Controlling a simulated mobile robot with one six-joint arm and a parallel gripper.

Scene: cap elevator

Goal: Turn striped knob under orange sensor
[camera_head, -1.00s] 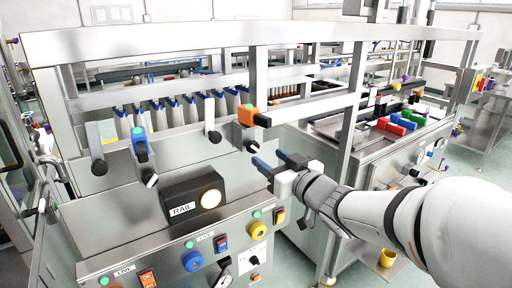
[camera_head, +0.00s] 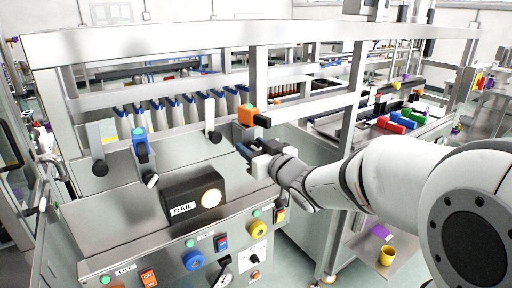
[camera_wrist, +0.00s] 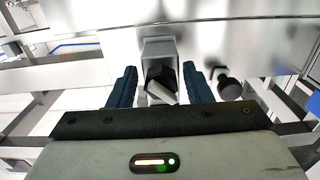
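The orange sensor (camera_head: 247,116) sits on the sloped metal panel in the head view, with a black end facing right. Below it, the striped knob shows in the wrist view as a dark knob with a pale stripe (camera_wrist: 160,90) in front of a grey block. The stripe is tilted. My gripper (camera_head: 250,147) is in front of the panel just below the orange sensor and hides the knob in the head view. In the wrist view its two blue fingers stand apart, one on each side of the knob, with narrow gaps visible. My gripper is open.
A blue sensor (camera_head: 140,140) with another striped knob (camera_head: 150,180) below it is to the left. A black RAIL box (camera_head: 194,196) with a round lamp stands below left. Lever handles (camera_head: 212,130) stick out nearby. A metal frame bar runs above.

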